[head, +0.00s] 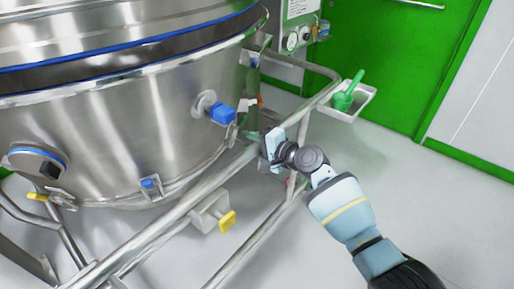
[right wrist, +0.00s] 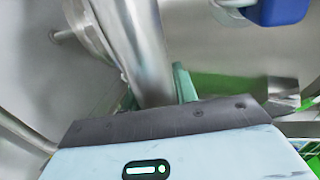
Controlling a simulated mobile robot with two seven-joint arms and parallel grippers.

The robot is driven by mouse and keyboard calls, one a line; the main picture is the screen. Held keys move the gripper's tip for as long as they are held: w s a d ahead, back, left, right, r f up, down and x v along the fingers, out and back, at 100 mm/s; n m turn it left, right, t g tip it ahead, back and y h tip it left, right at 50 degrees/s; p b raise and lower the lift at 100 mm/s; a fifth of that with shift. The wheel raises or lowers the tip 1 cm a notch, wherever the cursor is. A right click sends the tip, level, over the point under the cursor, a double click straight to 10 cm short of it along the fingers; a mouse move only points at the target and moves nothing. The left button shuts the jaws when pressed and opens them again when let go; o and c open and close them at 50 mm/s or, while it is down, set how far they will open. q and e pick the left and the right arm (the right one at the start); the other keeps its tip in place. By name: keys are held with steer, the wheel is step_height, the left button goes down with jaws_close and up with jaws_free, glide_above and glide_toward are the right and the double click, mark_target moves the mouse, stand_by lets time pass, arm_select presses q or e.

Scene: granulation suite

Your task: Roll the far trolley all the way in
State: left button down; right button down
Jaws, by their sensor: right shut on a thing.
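The trolley is a large steel bowl (head: 120,130) in a tubular steel frame, filling the left and middle of the head view. Its push rail (head: 165,217) runs from the lower left up towards the middle. My right gripper (head: 266,147) is shut on the frame's tube near the right end of the rail. In the right wrist view the steel tube (right wrist: 145,45) passes between the fingers of the right gripper (right wrist: 155,88), which hide part of it. My left gripper is not in view.
A white tray with a green scoop (head: 347,96) hangs at the trolley frame's right. Yellow pedals (head: 227,221) and a blue-capped fitting (head: 221,113) stick out from the trolley. Grey floor on the right is clear.

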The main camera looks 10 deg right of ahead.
steer(key=shift+w+a+r, duration=0.2)
steer(key=shift+a+r, duration=0.2)
steer(key=shift+r, duration=0.2)
steer(key=c, duration=1.1)
jaws_free()
steer(key=shift+s, duration=0.1)
steer(key=shift+d+f, duration=0.1)
steer(key=shift+d+f, duration=0.1)
